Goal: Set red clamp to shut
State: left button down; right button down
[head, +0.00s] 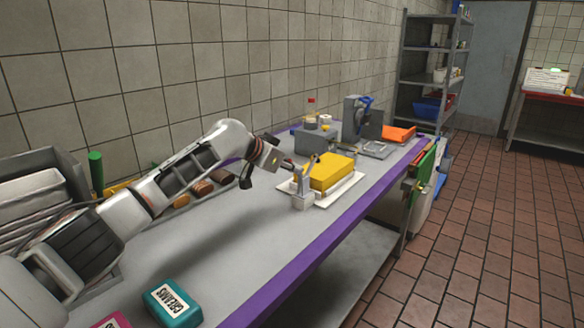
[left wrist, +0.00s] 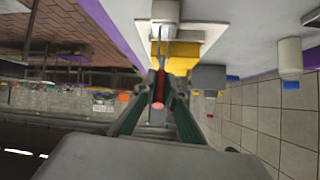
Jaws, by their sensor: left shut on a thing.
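My left gripper (head: 284,163) reaches over the table to a small grey clamp body (head: 303,201) at the front of a white board. In the left wrist view, its two fingers (left wrist: 158,88) are shut on a red handle (left wrist: 158,92), whose rounded pinkish end points toward the camera. The grey clamp body shows beyond the handle (left wrist: 166,12). A yellow block (head: 331,172) lies on the white board (head: 345,191) just behind the clamp. The red handle is mostly hidden by the gripper in the head view. My right gripper is not in view.
The grey table (head: 240,250) has a purple front edge (head: 300,262). A teal "CREAMS" box (head: 173,303) is near. Brown items (head: 201,188) lie along the wall. Grey machines (head: 362,120) and an orange item (head: 398,133) stand farther back. The table's near middle is clear.

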pick_arm(q)
jog(key=shift+f, duration=0.15)
dwell(0.3)
jog(key=c, duration=2.1)
grip_release()
jog(key=shift+s+a+r, duration=0.25)
jog(key=shift+r, duration=0.15)
jog(key=v, duration=1.1)
